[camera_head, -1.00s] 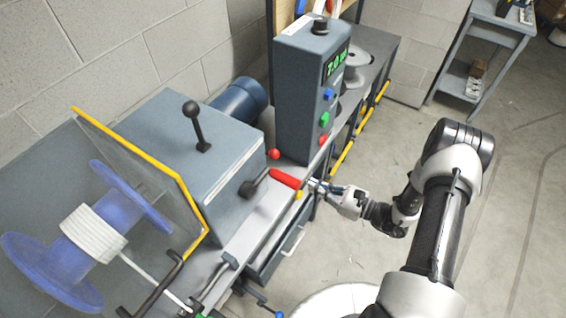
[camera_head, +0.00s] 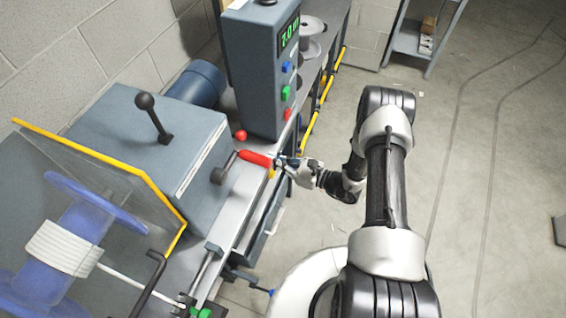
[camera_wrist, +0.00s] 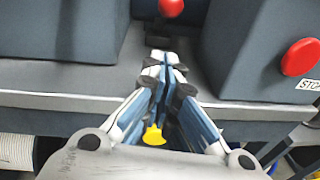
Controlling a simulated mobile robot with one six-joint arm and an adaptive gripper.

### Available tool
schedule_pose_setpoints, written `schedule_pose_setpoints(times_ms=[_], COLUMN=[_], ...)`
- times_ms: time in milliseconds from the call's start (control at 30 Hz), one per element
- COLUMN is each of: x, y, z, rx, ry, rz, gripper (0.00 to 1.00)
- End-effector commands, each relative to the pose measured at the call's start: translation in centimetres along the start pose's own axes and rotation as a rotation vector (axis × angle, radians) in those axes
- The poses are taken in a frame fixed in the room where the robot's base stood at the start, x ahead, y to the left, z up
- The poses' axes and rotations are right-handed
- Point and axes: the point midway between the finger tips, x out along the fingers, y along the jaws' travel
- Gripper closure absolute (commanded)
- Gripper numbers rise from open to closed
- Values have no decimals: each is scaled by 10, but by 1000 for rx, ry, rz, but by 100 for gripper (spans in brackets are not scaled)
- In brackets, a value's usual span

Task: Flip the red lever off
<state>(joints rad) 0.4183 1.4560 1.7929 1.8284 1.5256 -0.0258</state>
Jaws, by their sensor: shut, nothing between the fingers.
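The red lever (camera_head: 255,158) is a red grip on a dark crank arm at the front corner of the grey machine housing. The grip points right, towards my gripper, in the head view. My gripper (camera_head: 280,161) is at the free end of the red grip; whether they touch I cannot tell. In the wrist view my gripper (camera_wrist: 165,64) has its fingers together with nothing between them. The lever's grip is not clearly seen there. A red ball (camera_head: 240,135) is behind the lever; a red round shape (camera_wrist: 171,7) shows at the wrist view's top edge.
A control box (camera_head: 262,70) with a green display and coloured buttons stands behind the lever. A red stop button (camera_wrist: 300,57) is at the right in the wrist view. A black-knobbed lever (camera_head: 152,115) stands on the housing. Open floor (camera_head: 480,190) lies to the right.

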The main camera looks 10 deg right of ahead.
Motion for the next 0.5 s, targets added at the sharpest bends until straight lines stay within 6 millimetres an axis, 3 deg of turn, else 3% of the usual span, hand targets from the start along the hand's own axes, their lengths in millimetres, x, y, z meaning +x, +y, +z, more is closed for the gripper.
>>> schedule_pose_setpoints(times_ms=[200,500], x=[48,73], y=[1,0], z=[-2,25], rx=[-2,-1], ry=[0,0], rz=[5,1], gripper=[100,100])
